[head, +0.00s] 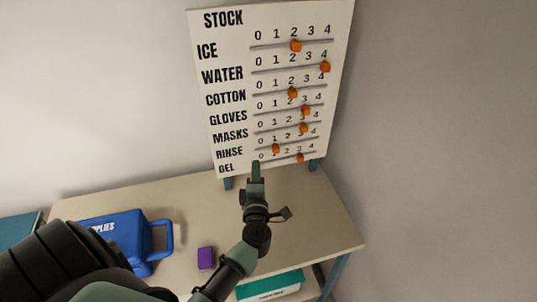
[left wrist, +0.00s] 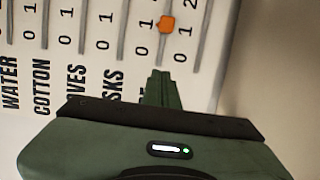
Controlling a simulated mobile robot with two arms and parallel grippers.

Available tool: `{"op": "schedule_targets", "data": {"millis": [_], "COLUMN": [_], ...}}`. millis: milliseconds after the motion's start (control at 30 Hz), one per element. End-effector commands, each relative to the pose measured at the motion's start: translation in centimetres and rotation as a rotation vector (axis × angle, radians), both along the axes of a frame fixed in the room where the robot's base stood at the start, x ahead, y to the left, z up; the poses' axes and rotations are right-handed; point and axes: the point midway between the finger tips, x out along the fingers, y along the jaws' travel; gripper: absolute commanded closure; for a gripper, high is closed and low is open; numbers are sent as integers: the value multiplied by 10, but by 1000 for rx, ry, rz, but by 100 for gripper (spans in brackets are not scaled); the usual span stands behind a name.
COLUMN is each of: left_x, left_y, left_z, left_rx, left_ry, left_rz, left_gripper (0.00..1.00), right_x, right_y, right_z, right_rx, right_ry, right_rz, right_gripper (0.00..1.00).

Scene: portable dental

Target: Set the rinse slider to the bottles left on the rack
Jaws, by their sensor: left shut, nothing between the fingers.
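The white stock board (head: 235,100) stands at the back of the table, with rows of sliders under 0–4 scales. The rinse slider's orange knob (head: 276,148) sits near 1 in the second row from the bottom. It also shows in the left wrist view (left wrist: 165,24), just beyond the fingers. My left gripper (head: 255,168) is shut and empty, its tip at the board's lower edge, below and left of the knob. It seems apart from the knob. In the left wrist view, the fingers (left wrist: 161,88) hide the rinse label. No rack or bottles are in view.
The gel knob (head: 300,157) is close below and right; the masks knob (head: 303,128) is above. A blue supplies case (head: 125,236) and a small purple box (head: 206,257) are on the table (head: 310,215). The table's right side is clear.

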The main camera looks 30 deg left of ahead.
Motion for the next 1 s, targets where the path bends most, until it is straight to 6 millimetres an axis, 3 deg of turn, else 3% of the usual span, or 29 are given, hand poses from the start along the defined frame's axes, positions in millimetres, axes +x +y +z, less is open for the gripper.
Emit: {"op": "schedule_targets", "data": {"millis": [200,400,1000], "left_x": [39,60,74], "left_y": [28,7,-6], "left_z": [3,1,-2], "left_rx": [3,-1,-2], "left_ry": [-1,0,-1], "left_rz": [-1,-2,-1], "left_gripper": [100,100,100], "right_x": [1,1,1], "right_y": [0,1,1], "right_z": [9,13,10], "right_rx": [0,1,1], "right_ry": [-1,-1,-1], "right_rz": [0,-1,-2], "right_gripper": [100,100,100]}}
